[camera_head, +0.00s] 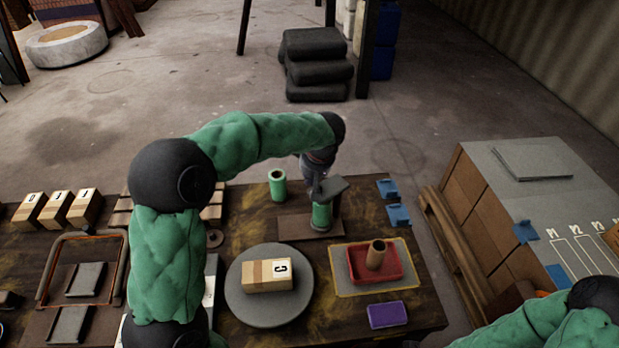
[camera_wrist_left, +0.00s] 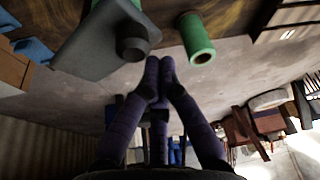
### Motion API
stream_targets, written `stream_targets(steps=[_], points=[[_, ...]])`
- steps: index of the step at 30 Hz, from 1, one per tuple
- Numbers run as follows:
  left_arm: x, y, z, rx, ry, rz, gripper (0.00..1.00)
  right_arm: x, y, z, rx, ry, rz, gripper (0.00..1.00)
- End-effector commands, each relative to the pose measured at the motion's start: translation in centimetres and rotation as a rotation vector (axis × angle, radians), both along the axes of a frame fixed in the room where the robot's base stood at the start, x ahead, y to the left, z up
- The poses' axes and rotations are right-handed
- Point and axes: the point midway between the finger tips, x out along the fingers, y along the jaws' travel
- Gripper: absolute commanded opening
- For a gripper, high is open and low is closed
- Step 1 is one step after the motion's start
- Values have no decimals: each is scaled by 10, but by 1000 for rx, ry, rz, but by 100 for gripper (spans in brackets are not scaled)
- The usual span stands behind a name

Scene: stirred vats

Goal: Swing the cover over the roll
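The dark grey cover (camera_head: 329,188) sits at the top of a small stand with a brown base (camera_head: 297,228). A green roll (camera_head: 321,216) stands upright on that base, and from the head view the cover overlaps its top; I cannot tell whether they touch. In the left wrist view the cover's grey plate (camera_wrist_left: 98,42) shows with a dark round knob (camera_wrist_left: 132,42). My left gripper (camera_head: 313,181) is just behind the cover. Its purple fingertips (camera_wrist_left: 160,62) are together, close to the knob, with nothing seen between them. My right gripper is out of view.
A green tube (camera_head: 277,185) stands left of the stand and also shows in the wrist view (camera_wrist_left: 196,42). In front are a grey disc (camera_head: 240,299) with a lettered block, a red tray (camera_head: 356,276) holding a brown tube, and a purple box (camera_head: 387,315). Blue clips (camera_head: 398,215) lie right.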

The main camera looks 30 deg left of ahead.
Motion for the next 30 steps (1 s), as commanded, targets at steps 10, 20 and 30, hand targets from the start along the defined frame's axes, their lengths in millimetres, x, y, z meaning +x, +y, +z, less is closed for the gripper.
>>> stream_targets(steps=[10, 20, 30], points=[[-1, -1, 0, 0, 0, -1, 0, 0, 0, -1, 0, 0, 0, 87], [-1, -3, 8, 1, -2, -2, 0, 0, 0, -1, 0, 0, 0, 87], [-13, -20, 65, -1, -4, -4, 0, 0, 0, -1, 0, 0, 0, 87]])
